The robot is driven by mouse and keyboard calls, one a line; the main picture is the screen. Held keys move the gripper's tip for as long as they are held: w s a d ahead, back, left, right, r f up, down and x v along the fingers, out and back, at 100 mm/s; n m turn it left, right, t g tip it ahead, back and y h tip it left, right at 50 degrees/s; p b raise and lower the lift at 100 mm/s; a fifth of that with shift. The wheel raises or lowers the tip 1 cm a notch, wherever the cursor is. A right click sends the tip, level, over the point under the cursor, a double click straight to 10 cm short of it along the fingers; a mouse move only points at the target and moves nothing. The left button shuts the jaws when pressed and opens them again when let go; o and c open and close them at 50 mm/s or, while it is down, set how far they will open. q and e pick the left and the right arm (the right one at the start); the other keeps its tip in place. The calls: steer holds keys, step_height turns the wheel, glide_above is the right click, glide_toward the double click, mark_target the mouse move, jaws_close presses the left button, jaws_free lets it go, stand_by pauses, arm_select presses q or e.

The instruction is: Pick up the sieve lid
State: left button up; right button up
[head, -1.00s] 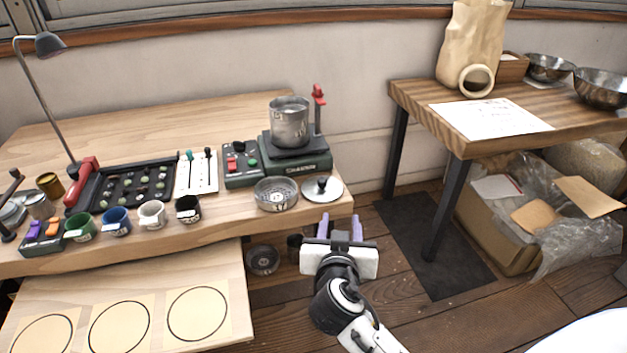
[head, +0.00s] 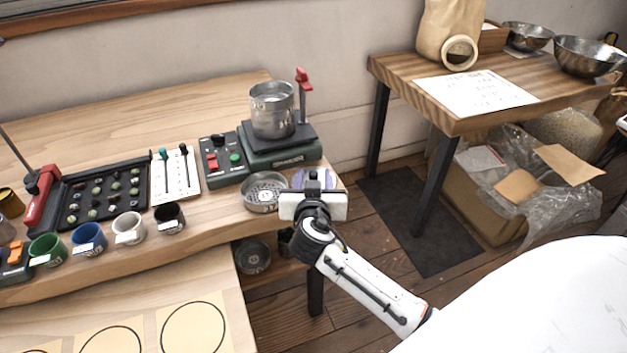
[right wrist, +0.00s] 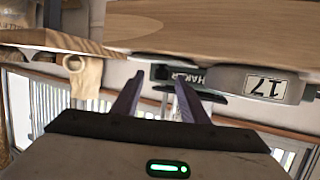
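The sieve lid (head: 321,175), a shallow metal disc with a dark knob, lies at the front right corner of the wooden bench. My right gripper (head: 313,178) is over it in the head view and hides much of it. The purple fingers stand apart on either side of the knob, with nothing visibly clamped. The right wrist view looks inverted; there the open right gripper (right wrist: 160,98) points toward the lid (right wrist: 158,58), seen nearly edge-on. I cannot tell whether the fingers touch the knob. My left gripper is not in view.
A perforated sieve (head: 265,191) stands just left of the lid. Behind are the green shaker base (head: 285,152) with a metal pot (head: 272,110) and a switch box (head: 223,160). Several cups stand left.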

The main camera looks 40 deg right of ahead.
mark_target(311, 173)
steer(key=shift+x, duration=1.4)
steer(key=shift+a, duration=0.1)
jaws_close()
